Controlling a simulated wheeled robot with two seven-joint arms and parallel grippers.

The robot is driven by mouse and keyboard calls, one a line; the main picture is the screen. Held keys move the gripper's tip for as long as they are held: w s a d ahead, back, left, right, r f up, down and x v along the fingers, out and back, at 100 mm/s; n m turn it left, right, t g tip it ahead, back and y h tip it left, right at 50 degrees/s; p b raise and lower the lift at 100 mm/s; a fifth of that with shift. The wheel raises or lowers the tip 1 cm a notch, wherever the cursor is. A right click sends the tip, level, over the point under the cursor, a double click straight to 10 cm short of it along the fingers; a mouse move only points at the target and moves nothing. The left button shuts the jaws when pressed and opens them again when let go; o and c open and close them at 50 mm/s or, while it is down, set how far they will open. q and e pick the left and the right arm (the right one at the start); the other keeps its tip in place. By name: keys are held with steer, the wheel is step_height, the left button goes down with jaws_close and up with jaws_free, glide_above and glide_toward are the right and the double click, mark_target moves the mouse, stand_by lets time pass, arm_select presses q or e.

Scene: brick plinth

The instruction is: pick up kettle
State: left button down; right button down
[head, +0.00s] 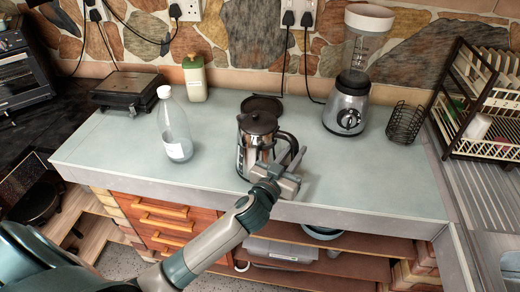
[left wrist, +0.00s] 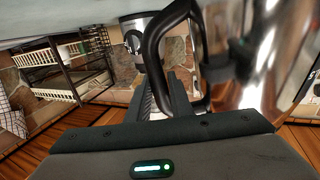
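The kettle (head: 257,148) is shiny metal with a dark lid and a black handle on its right side. It stands upright on the pale counter near its front edge. My left gripper (head: 291,157) is at the handle, on the right side of the kettle. In the left wrist view the black handle (left wrist: 151,42) rises between the two close-set fingers (left wrist: 165,98), which look shut on it. The shiny kettle body (left wrist: 255,60) fills the right of that view. My right gripper is in neither view.
A dark round base (head: 262,104) lies behind the kettle. A blender (head: 347,105), wire basket (head: 405,124) and dish rack (head: 480,105) stand right. The counter's front right is clear.

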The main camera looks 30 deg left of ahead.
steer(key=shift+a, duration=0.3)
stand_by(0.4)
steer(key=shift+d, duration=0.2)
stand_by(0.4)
